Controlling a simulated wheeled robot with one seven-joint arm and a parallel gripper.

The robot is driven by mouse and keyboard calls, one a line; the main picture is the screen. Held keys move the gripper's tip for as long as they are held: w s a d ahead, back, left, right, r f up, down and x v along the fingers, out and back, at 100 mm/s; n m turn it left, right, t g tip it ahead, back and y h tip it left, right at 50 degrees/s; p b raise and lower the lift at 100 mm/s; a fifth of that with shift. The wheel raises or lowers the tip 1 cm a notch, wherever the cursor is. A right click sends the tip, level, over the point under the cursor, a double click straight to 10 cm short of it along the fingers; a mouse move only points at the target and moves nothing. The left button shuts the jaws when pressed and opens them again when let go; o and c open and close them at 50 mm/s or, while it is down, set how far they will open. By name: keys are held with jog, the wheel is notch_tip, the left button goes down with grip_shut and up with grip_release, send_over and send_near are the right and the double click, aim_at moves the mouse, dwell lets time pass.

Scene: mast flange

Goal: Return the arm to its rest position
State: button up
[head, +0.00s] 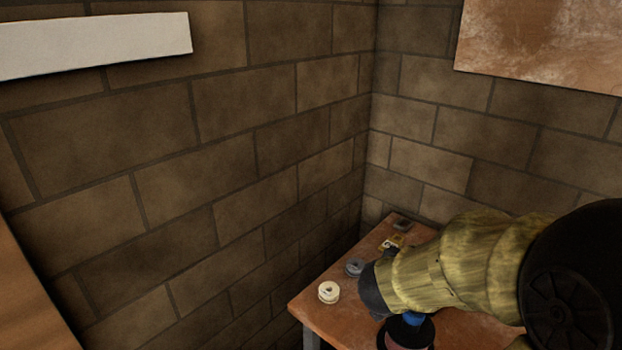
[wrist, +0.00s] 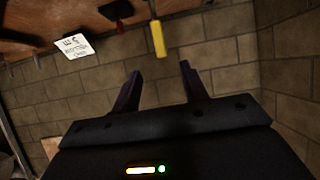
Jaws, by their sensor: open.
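My arm (head: 450,265), in a yellow-brown sleeve-like cover, reaches in from the right of the head view. It passes over the wooden table in the corner and hides part of its top. My gripper (wrist: 161,82) shows in the wrist view with its two dark fingers apart. Nothing is between the fingers, only brick wall behind them. In the head view I cannot make out the fingers.
On the table (head: 318,307) are a cream round piece (head: 329,292), a grey round piece (head: 354,268), a yellow piece (head: 392,242) and a dark block (head: 402,223). The wrist view shows a white card (wrist: 76,46) and a yellow bar (wrist: 158,39). Brick walls enclose the corner.

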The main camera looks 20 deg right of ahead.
jog(key=w+a+f+n+t+y+p, duration=0.1)
jog(key=w+a+n+y+p, duration=0.2)
jog(key=a, duration=0.4)
jog(key=w+a+f+n+t+y, duration=0.1)
jog(key=w+a+n+y, duration=0.1)
jog(key=a+n+y, duration=0.4)
jog(key=s+a+f+n+g+p, duration=0.1)
jog(key=s+a+f+g, duration=0.1)
jog(key=s+a+g, duration=0.1)
jog(key=s+a+f+n+g+y+p, duration=0.1)
jog(key=s+a+f+g, duration=0.1)
jog(key=s+a+g, duration=0.1)
jog(key=s+a, duration=0.1)
jog(key=s, duration=0.1)
jog(key=shift+s+f, duration=0.3)
jog(key=shift+s, duration=0.1)
jog(key=shift+c, duration=0.8)
jog(key=shift+a, duration=0.1)
